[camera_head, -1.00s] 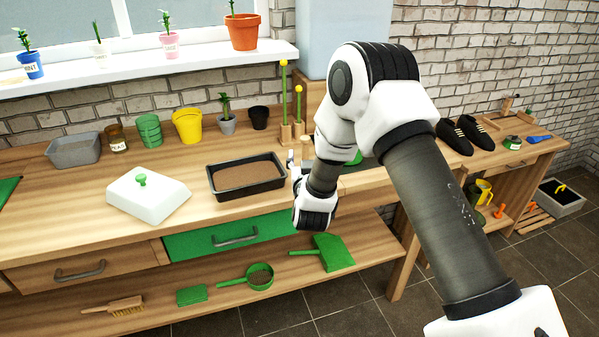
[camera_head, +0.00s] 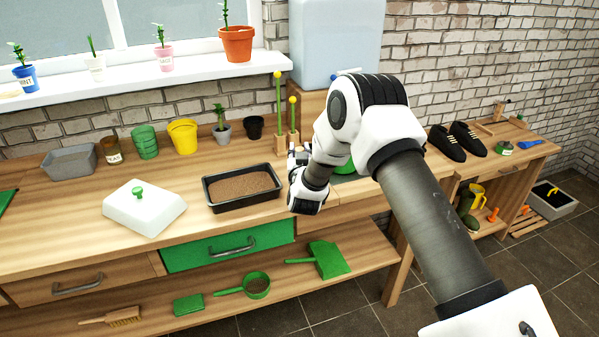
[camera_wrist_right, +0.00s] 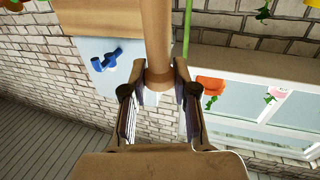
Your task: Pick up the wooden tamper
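The wooden tamper is hidden in the head view. In the right wrist view, which is upside down, a round wooden handle (camera_wrist_right: 158,40), seemingly the tamper's, runs from the top edge to between the fingers. Its rounded end is inside the finger gap. My right gripper (camera_wrist_right: 160,72) is open around the handle, with one finger close on each side; firm contact cannot be made out. In the head view my right gripper (camera_head: 298,158) is above the bench, right of the black tray, partly hidden by its own wrist. My left gripper is not in view.
A black soil tray (camera_head: 242,188) sits just left of the gripper. Two wooden-based stakes with yellow tips (camera_head: 280,138) stand behind it. A white lid-like box (camera_head: 145,208) is further left. Black shoes (camera_head: 447,143) are to the right.

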